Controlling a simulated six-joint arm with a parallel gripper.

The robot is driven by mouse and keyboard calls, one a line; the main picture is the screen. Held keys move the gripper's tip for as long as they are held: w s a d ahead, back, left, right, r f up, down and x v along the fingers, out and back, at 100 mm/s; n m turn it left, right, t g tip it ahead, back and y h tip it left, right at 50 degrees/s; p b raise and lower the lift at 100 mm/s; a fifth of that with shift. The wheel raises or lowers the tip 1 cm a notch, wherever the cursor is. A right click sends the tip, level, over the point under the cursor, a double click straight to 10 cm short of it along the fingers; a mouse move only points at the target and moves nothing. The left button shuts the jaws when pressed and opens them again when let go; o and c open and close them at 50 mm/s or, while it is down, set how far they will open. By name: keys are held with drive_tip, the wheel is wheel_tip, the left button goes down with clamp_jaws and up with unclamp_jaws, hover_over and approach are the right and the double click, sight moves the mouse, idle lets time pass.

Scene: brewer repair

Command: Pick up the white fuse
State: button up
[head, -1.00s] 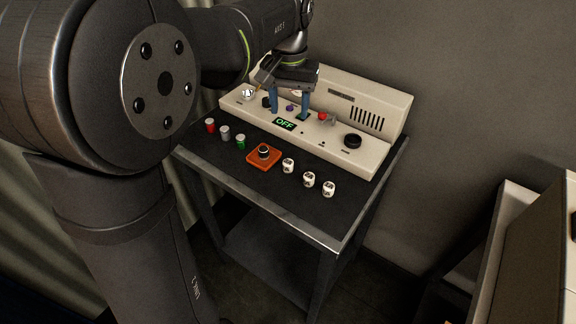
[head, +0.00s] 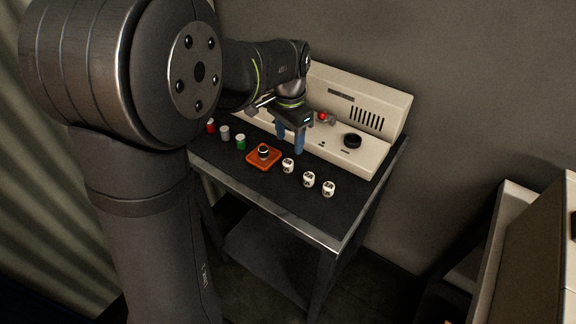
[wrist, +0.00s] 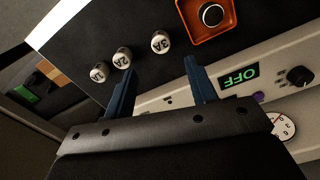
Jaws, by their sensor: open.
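My gripper (head: 290,146) is open and empty, its blue fingers above the dark table top between the machine and the row of white cylinders. In the wrist view my gripper (wrist: 160,64) points toward three short white cylinders with dark labels: 3A (wrist: 160,42), 2A (wrist: 122,58) and 1A (wrist: 98,72). The 3A cylinder lies just beyond the gap between the fingertips, apart from both. In the head view the 3A cylinder (head: 288,165) stands nearest the orange tray. A pale grey-white cylinder (head: 225,133) stands farther left. I cannot tell which is the white fuse.
Red (head: 211,126) and green (head: 241,142) cylinders flank the pale one. An orange tray (head: 251,160) holds a round dark part. The cream machine (head: 385,131) borders the back of the table and its display reads OFF (wrist: 238,76). The table's front right is clear.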

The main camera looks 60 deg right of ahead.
sight(288, 162)
wheel_tip(288, 162, down, 8)
drive_tip(key=shift+w+a+r, duration=0.15)
drive_tip(key=shift+r, duration=0.1)
drive_tip(key=c, duration=1.1)
